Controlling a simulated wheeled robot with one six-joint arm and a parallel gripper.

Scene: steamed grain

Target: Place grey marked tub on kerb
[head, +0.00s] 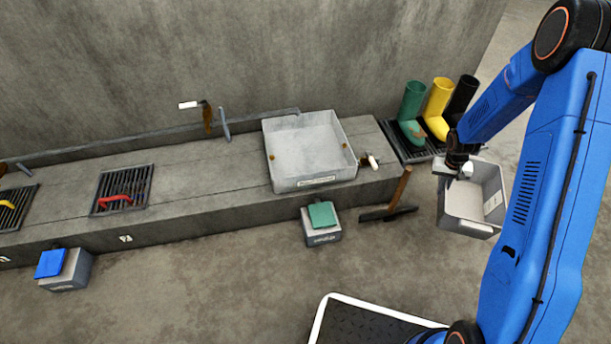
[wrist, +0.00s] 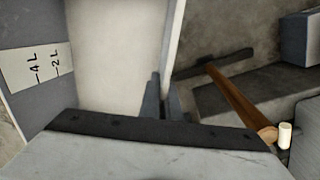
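The grey marked tub (head: 462,203) is at the right of the head view, just right of the kerb's end. It is open-topped with a pale label on one inner wall. In the wrist view the tub (wrist: 115,50) fills the upper left, and the label reads 4L and 2L. My gripper (wrist: 164,98) has one dark finger on each side of the tub's wall and looks shut on it. The kerb (head: 205,165) is a raised concrete ledge along the wall.
A large pale basin (head: 310,152) sits on the kerb's right part. Drain grates with a red handle (head: 122,198) lie further left. Green, yellow and black boots (head: 438,108) stand behind the tub. A wood-handled squeegee (head: 398,192) leans at the kerb. The ledge between grate and basin is bare.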

